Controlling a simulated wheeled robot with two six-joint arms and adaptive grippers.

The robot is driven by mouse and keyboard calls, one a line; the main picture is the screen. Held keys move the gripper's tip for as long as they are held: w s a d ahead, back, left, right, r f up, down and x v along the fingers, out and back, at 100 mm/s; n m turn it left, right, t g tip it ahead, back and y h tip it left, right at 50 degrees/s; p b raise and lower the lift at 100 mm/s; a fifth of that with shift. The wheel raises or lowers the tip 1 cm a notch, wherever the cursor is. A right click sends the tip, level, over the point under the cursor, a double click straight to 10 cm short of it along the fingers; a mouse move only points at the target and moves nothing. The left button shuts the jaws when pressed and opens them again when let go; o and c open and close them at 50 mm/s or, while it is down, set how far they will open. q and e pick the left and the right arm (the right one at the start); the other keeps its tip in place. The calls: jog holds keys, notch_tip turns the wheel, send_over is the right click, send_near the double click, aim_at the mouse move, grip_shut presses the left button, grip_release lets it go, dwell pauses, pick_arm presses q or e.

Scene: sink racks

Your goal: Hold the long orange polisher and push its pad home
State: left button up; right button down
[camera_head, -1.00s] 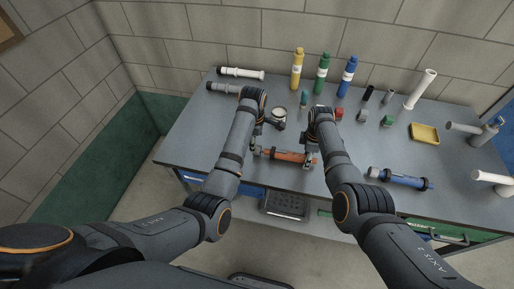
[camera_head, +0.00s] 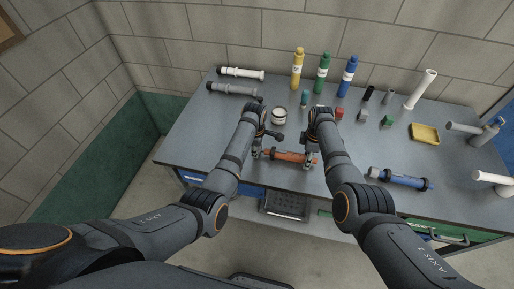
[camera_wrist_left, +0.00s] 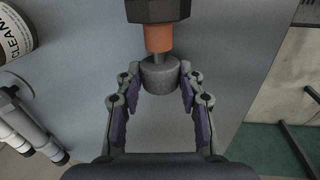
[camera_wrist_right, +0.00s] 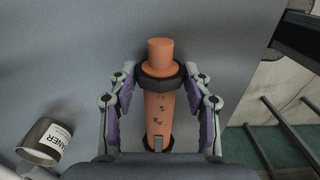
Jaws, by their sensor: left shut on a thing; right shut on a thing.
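The long orange polisher (camera_head: 288,156) lies across the front part of the bench, between my two grippers. In the left wrist view, my left gripper (camera_wrist_left: 160,88) is shut on the grey round pad (camera_wrist_left: 160,75). In the right wrist view, my right gripper (camera_wrist_right: 160,80) is shut on the orange polisher body (camera_wrist_right: 160,108), by a dark collar (camera_wrist_right: 160,78). The part nearest my right palm is hidden.
A labelled tin (camera_head: 279,117) stands behind the polisher. White (camera_head: 242,73) and grey (camera_head: 232,89) tubes lie at the back left. Yellow (camera_head: 297,70), green (camera_head: 321,73) and blue (camera_head: 347,76) bottles stand at the back. A blue tool (camera_head: 400,179) lies right.

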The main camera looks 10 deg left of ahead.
pick_arm(q)
grip_shut()
jog(key=shift+d, duration=1)
jog(key=o, duration=0.9)
grip_release()
jog(key=shift+a, duration=0.1)
jog(key=r, duration=0.4)
jog(key=s+r, duration=0.1)
jog(key=r, duration=0.6)
jog(key=shift+s+r, duration=0.4)
pick_arm(e)
jog(key=c, duration=0.5)
grip_release()
